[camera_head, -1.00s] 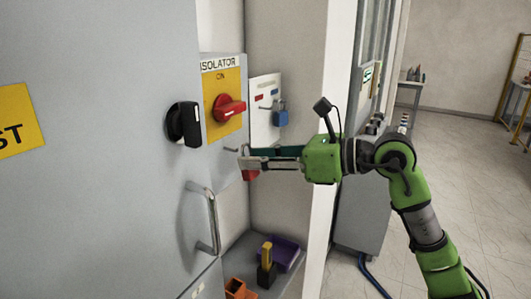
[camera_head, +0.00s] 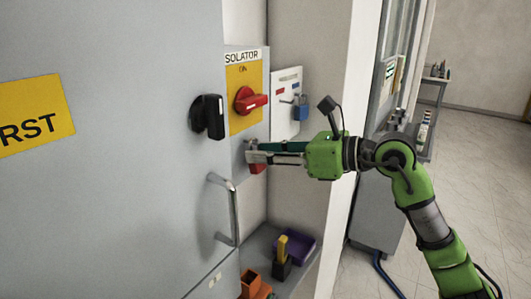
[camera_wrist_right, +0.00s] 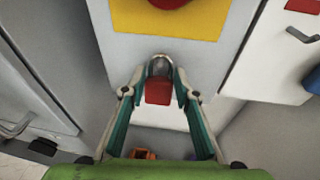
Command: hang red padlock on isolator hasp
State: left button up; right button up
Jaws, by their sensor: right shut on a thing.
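The red padlock (camera_wrist_right: 158,92) hangs between the fingertips of my right gripper (camera_wrist_right: 158,86), its metal shackle (camera_wrist_right: 160,66) pointing up. In the head view its red body (camera_head: 258,168) shows just below the fingers of my right gripper (camera_head: 254,152). The gripper is shut on the padlock, close in front of the isolator box (camera_head: 238,155), below the red switch handle (camera_head: 250,100) on its yellow plate. I cannot make out the hasp, nor whether the shackle touches it. My left gripper is not in view.
A white board (camera_head: 287,110) with a blue padlock (camera_head: 300,112) on a hook is to the right. A black knob (camera_head: 208,117) and a metal door handle (camera_head: 228,208) stick out at the left.

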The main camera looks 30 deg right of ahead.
dwell(0.3)
jog(key=o, duration=1.2)
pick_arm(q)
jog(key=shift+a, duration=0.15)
pick_arm(e)
jog(key=v, duration=1.2)
